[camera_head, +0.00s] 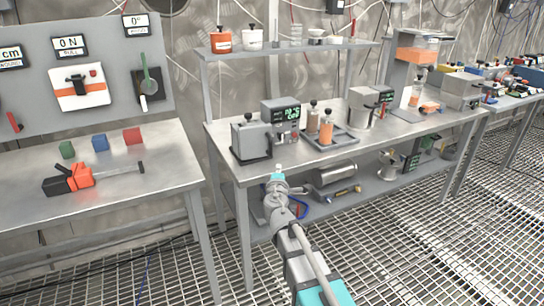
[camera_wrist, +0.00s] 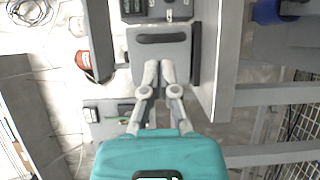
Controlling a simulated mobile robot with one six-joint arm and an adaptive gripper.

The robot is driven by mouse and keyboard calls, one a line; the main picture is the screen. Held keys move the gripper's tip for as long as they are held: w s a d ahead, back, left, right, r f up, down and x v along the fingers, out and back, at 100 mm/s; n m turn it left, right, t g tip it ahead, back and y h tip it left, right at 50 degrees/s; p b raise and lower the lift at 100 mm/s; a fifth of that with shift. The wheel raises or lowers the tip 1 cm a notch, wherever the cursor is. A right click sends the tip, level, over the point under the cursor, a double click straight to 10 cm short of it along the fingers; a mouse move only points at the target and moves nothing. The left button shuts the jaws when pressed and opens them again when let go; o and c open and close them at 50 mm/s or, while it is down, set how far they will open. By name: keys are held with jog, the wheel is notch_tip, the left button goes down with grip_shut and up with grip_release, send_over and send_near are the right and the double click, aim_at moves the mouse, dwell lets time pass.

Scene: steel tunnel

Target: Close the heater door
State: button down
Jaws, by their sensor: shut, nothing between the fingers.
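How far the door stands open is unclear. My gripper (camera_head: 279,170) is in front of the bench's near edge, below and right of the box. In the wrist view its fingers (camera_wrist: 160,68) are together, empty and overlapping the panel's near part; contact cannot be told.
A tray (camera_head: 345,142) with bottles, a metal pot (camera_head: 362,108) and another grey box (camera_head: 460,90) stand farther right on the bench (camera_head: 228,168). A shelf (camera_head: 290,47) runs above. Coloured cubes and an orange tool (camera_head: 80,176) lie on the left table. The grated floor in front is open.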

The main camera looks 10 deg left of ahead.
aim_at(270, 149)
jog(key=s+a+m+h, duration=0.2)
jog(key=s+a+h, duration=0.1)
jog(key=a, duration=0.4)
jog(key=shift+m+h, duration=0.3)
jog(key=shift+h, duration=0.2)
jog(key=w, duration=0.4)
jog(key=w+d, duration=0.1)
jog(key=w, duration=0.8)
jog(key=shift+w+d, duration=0.4)
jog(key=shift+w+d, duration=0.1)
jog(key=shift+w, duration=0.95)
jog(key=shift+s, duration=0.1)
